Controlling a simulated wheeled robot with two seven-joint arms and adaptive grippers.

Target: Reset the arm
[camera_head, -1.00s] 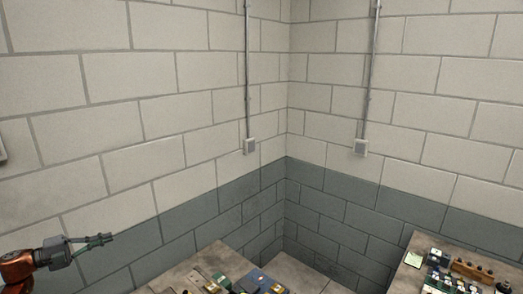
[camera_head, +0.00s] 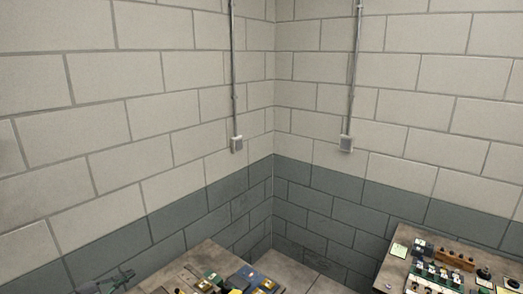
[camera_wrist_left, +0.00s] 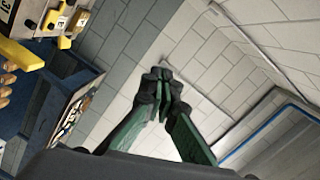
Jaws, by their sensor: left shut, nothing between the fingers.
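My left gripper (camera_head: 122,276) shows at the bottom left of the head view, low in front of the grey wall band, with most of its arm out of frame. In the left wrist view its green fingers with dark tips (camera_wrist_left: 163,88) meet, shut and empty. The fingers touch nothing. My right gripper is in neither view.
A table (camera_head: 211,253) with several small parts stands at bottom centre of the head view. Another table (camera_head: 392,268) at the right bears a wooden block (camera_head: 455,260) and more parts. Block walls (camera_head: 190,125) meet in a corner. Bare floor (camera_head: 300,265) lies between the tables.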

